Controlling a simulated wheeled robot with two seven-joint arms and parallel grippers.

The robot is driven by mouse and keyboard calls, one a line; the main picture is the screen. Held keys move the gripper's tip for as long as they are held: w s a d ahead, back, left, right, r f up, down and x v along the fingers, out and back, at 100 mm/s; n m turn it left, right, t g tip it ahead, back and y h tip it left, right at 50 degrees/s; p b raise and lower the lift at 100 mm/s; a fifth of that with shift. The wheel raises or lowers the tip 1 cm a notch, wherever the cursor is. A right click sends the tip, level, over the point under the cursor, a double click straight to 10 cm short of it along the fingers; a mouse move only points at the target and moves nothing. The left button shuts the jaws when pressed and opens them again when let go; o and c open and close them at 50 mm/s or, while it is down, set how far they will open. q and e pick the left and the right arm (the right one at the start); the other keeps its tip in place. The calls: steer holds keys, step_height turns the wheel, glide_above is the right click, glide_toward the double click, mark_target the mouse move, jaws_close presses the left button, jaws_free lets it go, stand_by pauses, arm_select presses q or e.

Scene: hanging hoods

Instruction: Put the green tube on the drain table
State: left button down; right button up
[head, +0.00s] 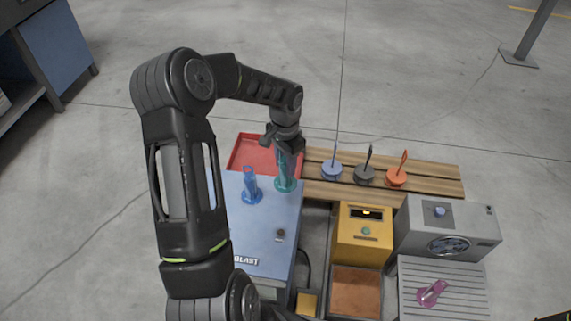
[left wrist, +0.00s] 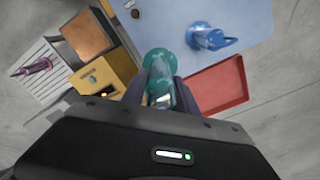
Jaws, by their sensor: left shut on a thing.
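The green tube (head: 285,183), teal with a flared round end, is at the far right corner of the blue box. My left gripper (head: 284,152) is shut on it from above. In the left wrist view the tube (left wrist: 158,62) sits between the fingers (left wrist: 160,92). I cannot tell whether its base touches the box top. The grey slatted drain table (head: 465,298) is at the lower right, with a pink tube (head: 432,292) lying on it. The drain table also shows in the left wrist view (left wrist: 38,52). My right gripper is not in view.
A blue tube (head: 251,187) stands on the blue box (head: 262,240) beside the green one. A red tray (head: 247,155) is behind. A wooden bench (head: 435,182) holds blue, dark and orange pieces. A yellow box (head: 362,245) and a grey machine (head: 465,228) stand toward the drain table.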

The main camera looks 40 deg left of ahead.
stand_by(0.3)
arm_select(q)
steer(key=d+r+n+p, duration=0.2)
steer(key=d+r+p, duration=1.4)
steer(key=d+p, duration=0.4)
steer(key=shift+w+d+r+p, duration=0.15)
steer(key=shift+w+d+p, duration=0.1)
steer(key=shift+d+p, duration=0.15)
